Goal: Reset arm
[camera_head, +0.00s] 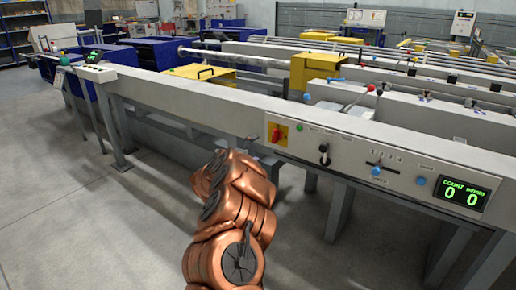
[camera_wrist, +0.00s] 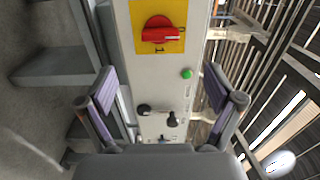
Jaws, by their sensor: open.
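My copper-coloured arm rises from the lower middle of the head view, in front of the runout table (camera_head: 205,100). My gripper (camera_wrist: 160,85) shows in the wrist view with its two fingers spread wide and nothing between them. It faces the table's control panel (camera_head: 400,178). The red rotary switch on its yellow plate (camera_wrist: 160,30) is ahead of the fingers, near the top of the wrist view; it also shows in the head view (camera_head: 277,133). In the head view the fingers cannot be made out clearly.
The panel carries a green button (camera_wrist: 187,73), a black knob (camera_head: 323,148), a slider with a blue knob (camera_head: 376,170) and a counter display (camera_head: 460,194) reading 0 and 0. Yellow covers (camera_head: 315,68) stand behind. Open grey floor (camera_head: 60,200) lies to the left.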

